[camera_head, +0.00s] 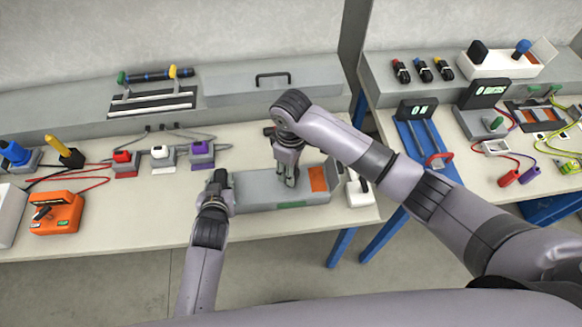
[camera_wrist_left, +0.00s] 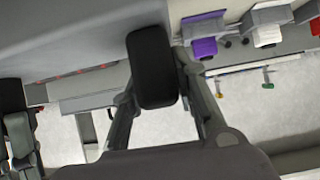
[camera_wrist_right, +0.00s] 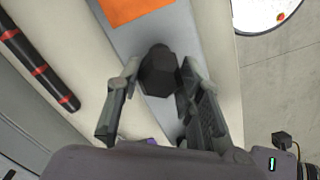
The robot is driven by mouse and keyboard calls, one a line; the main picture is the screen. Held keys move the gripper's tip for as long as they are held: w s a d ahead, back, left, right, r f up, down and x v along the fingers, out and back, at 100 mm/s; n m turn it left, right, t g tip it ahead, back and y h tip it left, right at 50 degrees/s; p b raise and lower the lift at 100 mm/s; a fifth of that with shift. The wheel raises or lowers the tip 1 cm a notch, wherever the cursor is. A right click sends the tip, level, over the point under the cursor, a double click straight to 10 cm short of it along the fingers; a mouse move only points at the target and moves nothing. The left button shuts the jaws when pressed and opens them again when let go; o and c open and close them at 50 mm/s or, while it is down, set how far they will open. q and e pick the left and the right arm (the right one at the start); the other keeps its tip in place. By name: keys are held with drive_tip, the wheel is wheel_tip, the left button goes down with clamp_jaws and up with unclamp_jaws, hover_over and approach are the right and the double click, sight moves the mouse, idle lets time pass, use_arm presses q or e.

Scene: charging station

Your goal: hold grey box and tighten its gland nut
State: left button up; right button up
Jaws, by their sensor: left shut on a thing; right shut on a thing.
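The long grey box (camera_head: 262,188) lies on the table in the middle of the head view, with an orange patch (camera_head: 317,178) near its right end. My left gripper (camera_head: 215,193) is at the box's left end. In the left wrist view it is shut on a black rounded part (camera_wrist_left: 152,68), which looks like the gland nut, beside the grey box (camera_wrist_left: 70,25). My right gripper (camera_head: 288,182) reaches down onto the box from above. In the right wrist view it is shut on a dark faceted post (camera_wrist_right: 158,70) on the grey box (camera_wrist_right: 190,35). The contact areas are partly hidden.
A white device (camera_head: 358,190) stands close to the box's right end. Red, white and purple connectors (camera_head: 201,154) sit behind and left. An orange unit (camera_head: 56,212) is at the far left. The table front before the box is clear.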

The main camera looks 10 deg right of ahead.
drive_tip(key=shift+m, duration=1.5)
drive_tip(key=o, duration=1.2)
wheel_tip(320, 180, up, 12)
drive_tip(key=shift+r, duration=0.1)
